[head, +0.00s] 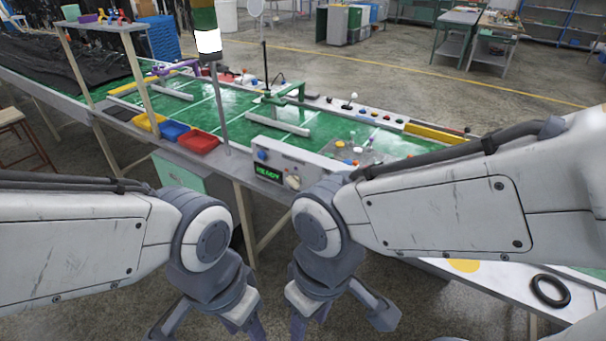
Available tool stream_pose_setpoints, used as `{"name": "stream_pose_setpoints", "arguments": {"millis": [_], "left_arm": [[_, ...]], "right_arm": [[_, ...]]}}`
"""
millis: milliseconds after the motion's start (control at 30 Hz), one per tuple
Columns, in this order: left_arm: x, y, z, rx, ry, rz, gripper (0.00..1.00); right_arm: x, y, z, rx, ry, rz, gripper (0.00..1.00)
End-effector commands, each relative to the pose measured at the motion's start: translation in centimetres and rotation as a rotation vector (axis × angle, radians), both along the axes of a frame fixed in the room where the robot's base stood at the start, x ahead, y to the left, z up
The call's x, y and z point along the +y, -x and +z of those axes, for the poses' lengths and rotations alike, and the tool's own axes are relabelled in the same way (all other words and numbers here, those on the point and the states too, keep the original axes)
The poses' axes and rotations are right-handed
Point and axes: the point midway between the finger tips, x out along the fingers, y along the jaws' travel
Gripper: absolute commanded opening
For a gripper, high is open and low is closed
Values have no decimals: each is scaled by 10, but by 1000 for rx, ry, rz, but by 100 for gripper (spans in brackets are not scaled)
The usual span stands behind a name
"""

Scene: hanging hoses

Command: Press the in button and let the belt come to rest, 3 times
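A grey control box (312,158) stands at the near edge of the green belt (222,113). Its dark display (268,172) reads READY in green. A blue button (262,155) sits above the display and a pale round knob or button (292,182) to its right. I cannot read which is the in button; my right arm hides part of the box. My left gripper (208,328) and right gripper (340,320) hang low in front of the table, well short of the box. Their fingers look spread and empty, with the tips near or beyond the bottom edge.
A signal tower (207,42) with a bright white segment stands on a pole left of the box. Red (198,142), blue (174,131) and yellow (148,122) bins line the near edge. A black ring (550,291) lies at lower right.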

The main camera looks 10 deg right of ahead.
Motion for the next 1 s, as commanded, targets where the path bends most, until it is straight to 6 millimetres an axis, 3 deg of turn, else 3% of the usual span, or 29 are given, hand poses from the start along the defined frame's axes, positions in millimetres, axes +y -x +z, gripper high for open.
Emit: {"name": "stream_pose_setpoints", "arguments": {"millis": [167,200,300,1000], "left_arm": [[0,0,0,0,0,0,50],[0,0,0,0,0,0,50],[0,0,0,0,0,0,50],[0,0,0,0,0,0,50]], "right_arm": [[0,0,0,0,0,0,48],[0,0,0,0,0,0,32],[0,0,0,0,0,0,0],[0,0,0,0,0,0,0]]}}
